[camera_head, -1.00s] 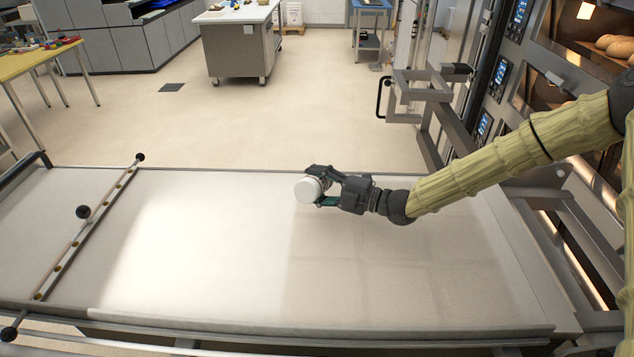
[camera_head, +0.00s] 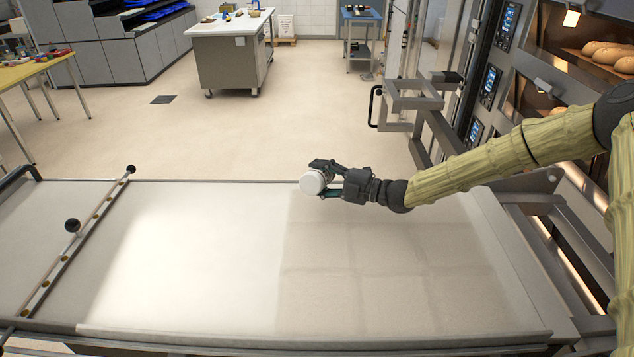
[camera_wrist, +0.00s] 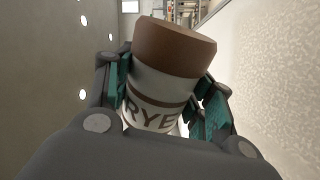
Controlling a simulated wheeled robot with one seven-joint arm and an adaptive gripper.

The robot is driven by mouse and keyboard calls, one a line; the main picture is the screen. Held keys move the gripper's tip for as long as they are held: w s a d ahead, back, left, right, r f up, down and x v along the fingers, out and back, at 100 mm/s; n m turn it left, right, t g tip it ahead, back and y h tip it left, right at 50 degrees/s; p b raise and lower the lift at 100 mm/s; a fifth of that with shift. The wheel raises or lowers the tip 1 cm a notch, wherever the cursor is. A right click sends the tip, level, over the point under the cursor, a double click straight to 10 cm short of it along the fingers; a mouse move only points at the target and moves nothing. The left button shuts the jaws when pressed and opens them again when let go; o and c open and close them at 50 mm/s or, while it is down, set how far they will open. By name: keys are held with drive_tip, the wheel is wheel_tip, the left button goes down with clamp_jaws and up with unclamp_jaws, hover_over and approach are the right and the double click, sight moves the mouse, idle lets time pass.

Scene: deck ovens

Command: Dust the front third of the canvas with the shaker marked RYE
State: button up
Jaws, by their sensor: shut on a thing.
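My gripper (camera_head: 332,180) is shut on the RYE shaker (camera_head: 311,183), which is held above the far edge of the canvas (camera_head: 190,255). In the head view the shaker lies tilted on its side, with a pale round end toward the left front. In the wrist view the shaker (camera_wrist: 158,85) shows a brown end, a white body and the letters RYE, with the fingers on both sides. The right part of the canvas carries a greyish-tan dusted area (camera_head: 390,270) in faint patches. The left part is bright and bare. I cannot tell whether flour is falling.
A metal bar with dark knobs (camera_head: 82,240) crosses the canvas at the left. Oven doors and panels (camera_head: 489,85) stand at the right, with loaves (camera_head: 606,52) inside. A metal frame (camera_head: 410,100) stands behind the canvas. The floor (camera_head: 240,130) beyond is open.

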drive_tip(key=n+b, duration=0.1)
drive_tip(key=n, duration=0.1)
drive_tip(key=n+b, duration=0.3)
drive_tip(key=shift+w+d+r+n, duration=0.1)
drive_tip(key=shift+w+r+n, duration=0.05)
drive_tip(key=shift+r+n, duration=0.25)
drive_tip(key=n+b, duration=0.2)
drive_tip(key=r+n+b, duration=0.1)
drive_tip(key=n+b, duration=0.2)
drive_tip(key=shift+w+d, duration=0.1)
drive_tip(key=shift+w, duration=0.05)
drive_tip(key=r+n+b, duration=0.1)
drive_tip(key=n+b, duration=0.1)
drive_tip(key=w+n+b, duration=0.1)
drive_tip(key=n, duration=0.1)
drive_tip(key=w+d+r+n+b, duration=0.1)
drive_tip(key=n+b, duration=0.1)
drive_tip(key=shift+w+r+b, duration=0.2)
drive_tip(key=shift+r+b, duration=0.15)
drive_tip(key=n+b, duration=0.1)
drive_tip(key=w+r+n+b, duration=0.1)
drive_tip(key=n+b, duration=0.1)
drive_tip(key=shift+w+d+r, duration=0.1)
drive_tip(key=shift+d+r, duration=0.05)
drive_tip(key=shift+r, duration=0.1)
drive_tip(key=shift+w+d+r+n+b, duration=0.1)
drive_tip(key=shift+w+r+n+b, duration=0.1)
drive_tip(key=shift+r+n+b, duration=0.45)
drive_tip(key=shift+f, duration=0.2)
